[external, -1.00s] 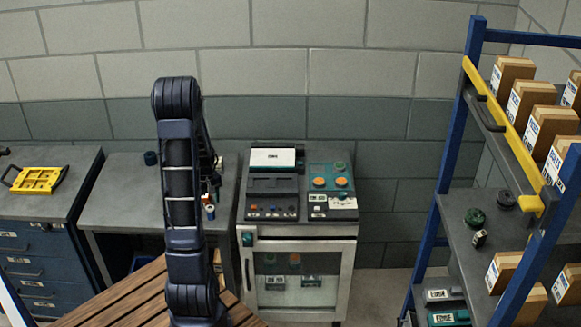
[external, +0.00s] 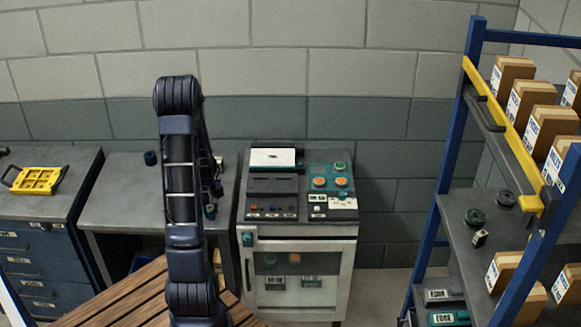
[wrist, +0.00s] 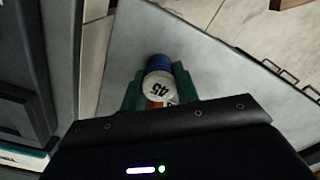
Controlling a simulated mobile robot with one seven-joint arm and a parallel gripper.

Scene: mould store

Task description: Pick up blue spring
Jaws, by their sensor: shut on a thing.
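A small cylinder (wrist: 158,84) with a blue end and a white label reading 45 shows in the wrist view; I take it as the blue spring. A little orange shows near its lower end. My gripper (wrist: 160,70) has its two green fingers closed on either side of this cylinder. In the external view my arm reaches over the grey bench and mostly hides my gripper and the cylinder. I cannot tell whether the cylinder is touching the bench top or just above it.
The grey bench (external: 125,195) is mostly clear, with a dark blue cylinder (external: 150,158) at its back. A cabinet machine (external: 297,230) stands close on the right. A yellow tray (external: 37,180) lies on the left drawer unit. A blue rack (external: 455,130) stands far right.

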